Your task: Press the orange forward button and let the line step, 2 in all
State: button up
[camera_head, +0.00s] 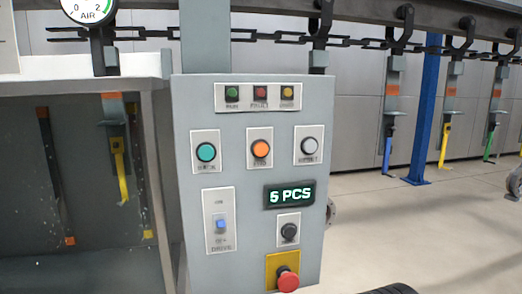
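The orange button (261,149) sits on a white plate in the middle of the button row on the grey control panel (185,120). A teal button (206,152) is to its left and a pale grey button (310,146) to its right. Nothing touches or covers the orange button. The green-lit display (290,194) below appears to read "5 PCS". Hooks (320,30) hang from the chain line (265,38) behind and above the panel. My gripper is not recognisable in this view.
Below are a blue drive switch (221,225), a black knob (290,232) and a red mushroom button (287,279) on yellow. Indicator lamps (260,92) top the panel. A booth (80,180) stands left with a hanging yellow piece (119,170).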

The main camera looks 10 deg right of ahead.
jog(key=shift+c, duration=0.2)
grip_shut()
dwell(1.0)
